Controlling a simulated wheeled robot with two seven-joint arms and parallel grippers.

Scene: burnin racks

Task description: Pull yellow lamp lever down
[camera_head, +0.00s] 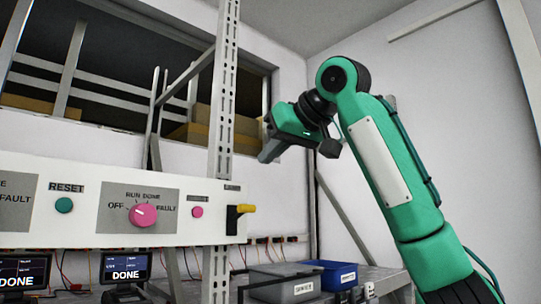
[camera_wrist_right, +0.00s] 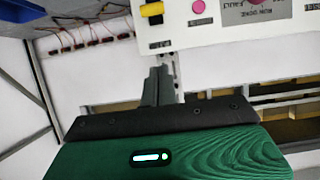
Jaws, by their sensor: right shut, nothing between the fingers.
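The lever has a yellow handle (camera_head: 246,208) on a black mount at the right end of the white control panel. The handle sticks out to the right, roughly level. It also shows at the top of the wrist view as a yellow handle (camera_wrist_right: 152,9). My right gripper (camera_head: 268,157) is above the lever and slightly to its right, apart from it, with its fingers pointing down and left. In the wrist view its fingers (camera_wrist_right: 158,72) are together and empty. My left gripper is in neither view.
The panel (camera_head: 90,215) carries a teal RESET button (camera_head: 64,205), a pink rotary knob (camera_head: 143,214) and a pink button (camera_head: 197,212). Blue (camera_head: 338,276) and grey bins (camera_head: 285,288) sit below. The space around the lever's right side looks clear.

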